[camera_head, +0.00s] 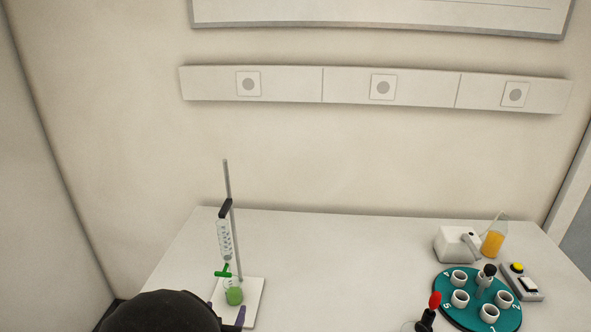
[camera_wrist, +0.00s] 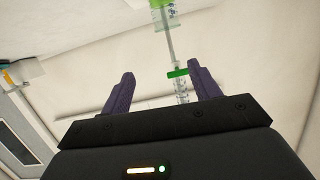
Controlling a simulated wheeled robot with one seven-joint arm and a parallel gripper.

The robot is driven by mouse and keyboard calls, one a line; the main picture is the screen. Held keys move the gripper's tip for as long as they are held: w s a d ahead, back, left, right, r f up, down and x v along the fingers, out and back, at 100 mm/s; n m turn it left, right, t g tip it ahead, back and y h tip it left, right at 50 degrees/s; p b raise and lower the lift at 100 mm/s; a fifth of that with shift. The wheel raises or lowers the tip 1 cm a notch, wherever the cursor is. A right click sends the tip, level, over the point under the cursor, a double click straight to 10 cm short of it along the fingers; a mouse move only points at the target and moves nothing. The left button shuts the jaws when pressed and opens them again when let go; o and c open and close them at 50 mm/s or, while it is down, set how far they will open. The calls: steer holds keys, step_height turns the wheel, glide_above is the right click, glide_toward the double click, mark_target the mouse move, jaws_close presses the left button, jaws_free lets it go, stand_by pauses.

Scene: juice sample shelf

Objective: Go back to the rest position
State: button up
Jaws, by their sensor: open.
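My gripper (camera_wrist: 160,69) is open; its two purple fingers stand apart in the wrist view, with nothing held between them. The burette (camera_head: 224,238) with a green stopcock (camera_head: 222,272) hangs on a metal stand (camera_head: 233,205) at the table's left. A vessel of green liquid (camera_head: 234,296) stands below it on the white base (camera_head: 252,300). In the wrist view the green stopcock (camera_wrist: 178,73) appears near the right finger; I cannot tell if they touch.
On the table's right are a teal carousel (camera_head: 472,312) with several white cups, a white device (camera_head: 453,245), a flask of orange liquid (camera_head: 492,244) and a box with a yellow button (camera_head: 524,284). A red-topped item (camera_head: 434,300) is at the bottom edge. The table's middle (camera_head: 340,265) is clear.

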steer(key=w+d+g+y, duration=0.1)
steer(key=w+d+g, duration=0.15)
steer(key=d, duration=0.45)
steer(key=w+d+g+y, duration=0.1)
steer(key=d+g, duration=0.3)
steer(key=d, duration=0.3)
steer(key=s+d+r+g, duration=0.1)
steer(key=s+d+g, duration=0.2)
steer(key=s+d, duration=0.3)
steer(key=s+d+r+g+h, duration=0.1)
steer(key=s+d+g, duration=0.2)
steer(key=d, duration=0.9)
steer(key=s, duration=0.3)
steer(key=shift+n, duration=0.4)
steer(key=shift+r, duration=0.1)
